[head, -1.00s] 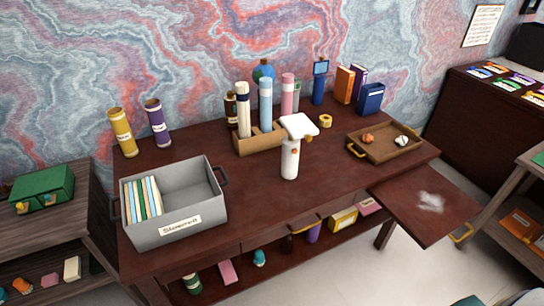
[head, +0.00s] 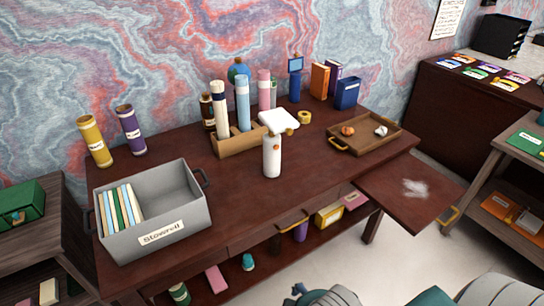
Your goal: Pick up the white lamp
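The white lamp (head: 271,158) stands upright on the dark red-brown desk (head: 215,213), near its middle. It has a white cylinder body with a small orange spot and a flat, square white head. It stands in front of the wooden holder, with open desk around its base. Neither of my grippers can be made out in the head view. Only grey and teal parts of my own arms show at the bottom edge, well apart from the lamp.
A grey bin (head: 152,243) with thin books stands at the left. A wooden holder (head: 230,146) with several tall tubes is behind the lamp. A wooden tray (head: 365,147) with small items is at the right. A lower side leaf (head: 385,193) juts out at the front right.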

